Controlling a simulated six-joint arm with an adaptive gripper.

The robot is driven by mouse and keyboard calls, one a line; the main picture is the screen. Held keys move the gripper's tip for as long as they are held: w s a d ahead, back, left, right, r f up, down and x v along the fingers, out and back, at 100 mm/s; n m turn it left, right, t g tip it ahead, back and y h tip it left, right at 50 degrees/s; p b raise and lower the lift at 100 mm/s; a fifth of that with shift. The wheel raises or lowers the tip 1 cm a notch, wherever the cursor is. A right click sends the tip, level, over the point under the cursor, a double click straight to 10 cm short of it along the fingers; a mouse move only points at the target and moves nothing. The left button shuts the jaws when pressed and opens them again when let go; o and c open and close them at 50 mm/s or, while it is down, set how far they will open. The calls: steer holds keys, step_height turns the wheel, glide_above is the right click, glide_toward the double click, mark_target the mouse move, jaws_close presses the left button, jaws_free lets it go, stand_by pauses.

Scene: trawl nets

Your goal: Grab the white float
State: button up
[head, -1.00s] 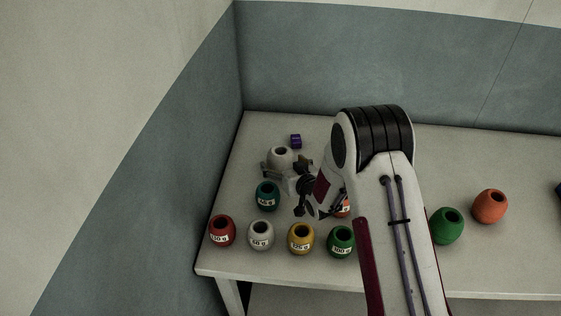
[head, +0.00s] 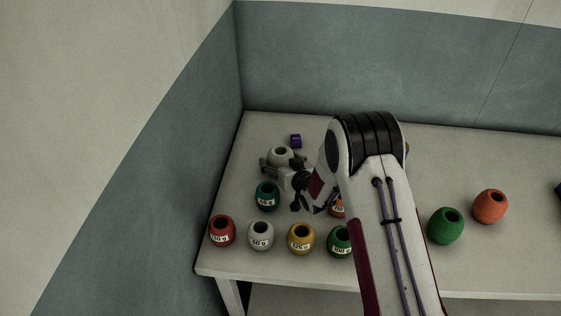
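A white float (head: 280,152) with a dark hole in its top stands at the back left of the table. My gripper (head: 281,164) is at this float, with one finger near its left side and the other near its right. The fingers partly cover its lower part, and whether they touch it is too small to tell. A second white float (head: 260,240), labelled 60 g, stands in the front row between a red float (head: 221,232) and a yellow float (head: 301,240).
A teal float (head: 266,197) stands just in front of my gripper. An orange float (head: 337,210) and a green float (head: 340,241) are partly hidden by my arm. Another green float (head: 446,227) and orange float (head: 489,206) stand right.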

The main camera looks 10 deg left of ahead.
steer(key=c, duration=0.7)
steer(key=shift+c, duration=0.2)
steer(key=shift+r, duration=0.1)
steer(key=shift+r, duration=4.9)
